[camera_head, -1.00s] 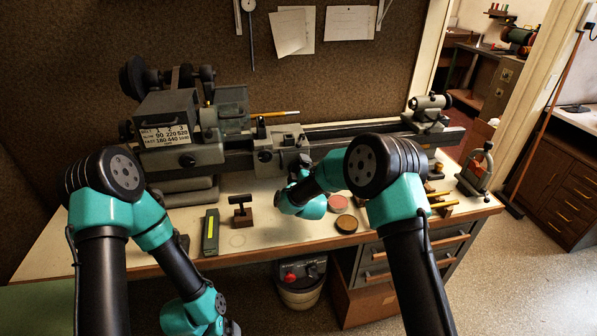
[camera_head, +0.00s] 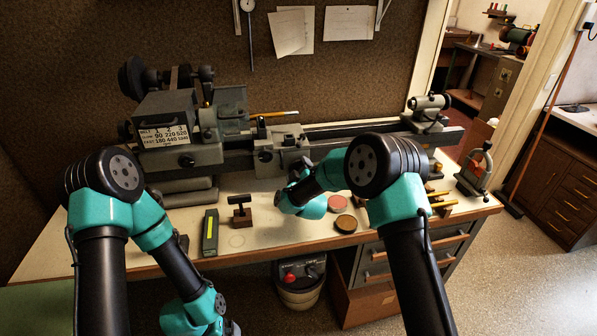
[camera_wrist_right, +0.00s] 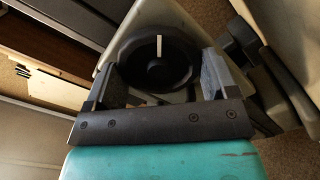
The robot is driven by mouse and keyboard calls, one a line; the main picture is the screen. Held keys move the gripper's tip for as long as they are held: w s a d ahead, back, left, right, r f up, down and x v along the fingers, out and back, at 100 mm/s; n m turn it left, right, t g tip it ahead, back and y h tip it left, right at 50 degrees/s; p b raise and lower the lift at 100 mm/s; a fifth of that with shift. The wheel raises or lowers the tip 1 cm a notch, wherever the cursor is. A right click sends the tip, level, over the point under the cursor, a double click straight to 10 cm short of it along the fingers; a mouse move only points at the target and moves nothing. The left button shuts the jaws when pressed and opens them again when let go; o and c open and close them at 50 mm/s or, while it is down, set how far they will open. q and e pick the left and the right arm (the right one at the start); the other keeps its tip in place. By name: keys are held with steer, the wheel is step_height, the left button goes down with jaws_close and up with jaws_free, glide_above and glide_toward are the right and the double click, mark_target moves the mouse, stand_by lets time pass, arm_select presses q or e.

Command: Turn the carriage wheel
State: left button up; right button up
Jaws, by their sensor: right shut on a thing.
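The carriage wheel (camera_wrist_right: 158,58) is a dark round handwheel with a white line on its rim. In the right wrist view it sits between the two fingers of my right gripper (camera_wrist_right: 158,82), and the white line points up in the picture. My right gripper is shut on the wheel. In the head view my right wrist and forearm hide the wheel, in front of the lathe carriage (camera_head: 280,150). My left arm hangs low at the left, and its jaws are not seen.
The lathe bed (camera_head: 345,140) runs along the bench (camera_head: 100,225). A clamp-like tool (camera_head: 477,172) stands at the right end.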

steer(key=shift+a+m, duration=0.2)
steer(key=shift+m, duration=0.3)
steer(key=shift+s, duration=0.1)
steer(key=o, duration=0.8)
steer(key=shift+a, duration=0.15)
steer(key=shift+s+d, duration=0.25)
steer(key=shift+s, duration=0.25)
steer(key=s+d, duration=0.1)
steer(key=s, duration=0.4)
steer(key=s+d, duration=0.1)
steer(key=s, duration=0.4)
steer(key=s+d, duration=0.1)
steer(key=s, duration=0.5)
